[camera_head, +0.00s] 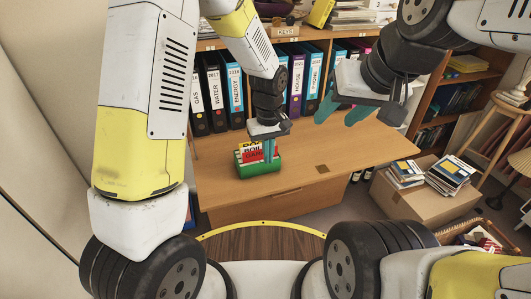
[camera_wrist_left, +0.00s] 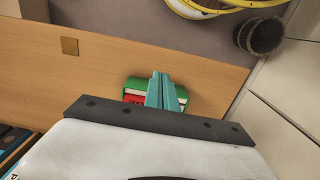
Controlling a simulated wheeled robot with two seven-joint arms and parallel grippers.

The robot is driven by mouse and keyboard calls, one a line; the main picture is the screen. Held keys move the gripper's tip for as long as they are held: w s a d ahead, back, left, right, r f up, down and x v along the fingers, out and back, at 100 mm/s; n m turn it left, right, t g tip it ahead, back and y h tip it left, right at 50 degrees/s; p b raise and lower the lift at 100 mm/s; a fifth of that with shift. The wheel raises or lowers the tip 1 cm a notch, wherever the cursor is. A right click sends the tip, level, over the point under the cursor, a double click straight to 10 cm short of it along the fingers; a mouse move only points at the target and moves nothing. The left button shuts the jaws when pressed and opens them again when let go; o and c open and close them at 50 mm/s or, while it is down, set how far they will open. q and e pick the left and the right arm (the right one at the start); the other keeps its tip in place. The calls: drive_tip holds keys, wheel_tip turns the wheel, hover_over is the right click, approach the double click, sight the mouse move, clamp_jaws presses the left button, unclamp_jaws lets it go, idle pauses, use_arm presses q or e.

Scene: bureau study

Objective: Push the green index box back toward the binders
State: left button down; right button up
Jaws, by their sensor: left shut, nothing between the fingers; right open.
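The green index box (camera_head: 262,170) stands on the wooden desk board, with red, yellow and white cards in it. It also shows in the left wrist view (camera_wrist_left: 133,86), partly hidden by my fingers. My left gripper (camera_head: 269,158) is shut and empty, its teal fingers pointing down at the box; I cannot tell whether they touch it. It shows in the left wrist view (camera_wrist_left: 159,78) too. My right gripper (camera_head: 340,112) is open and empty above the board's right part. The binders (camera_head: 235,90) stand upright in a row on the shelf behind the box.
The desk board (camera_head: 330,160) is bare between the box and the binders and to the right. A cardboard box (camera_head: 420,200) with stacked books stands beyond its right edge. A stool (camera_head: 505,110) is at the far right.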

sight(265, 177)
use_arm(q)
wheel_tip(265, 177, down, 10)
drive_tip(key=shift+f, duration=0.1)
drive_tip(key=w, duration=0.3)
drive_tip(key=shift+a+f, duration=0.1)
drive_tip(key=shift+a, duration=0.3)
drive_tip(key=shift+w+a, duration=0.15)
drive_tip(key=shift+w, duration=0.3)
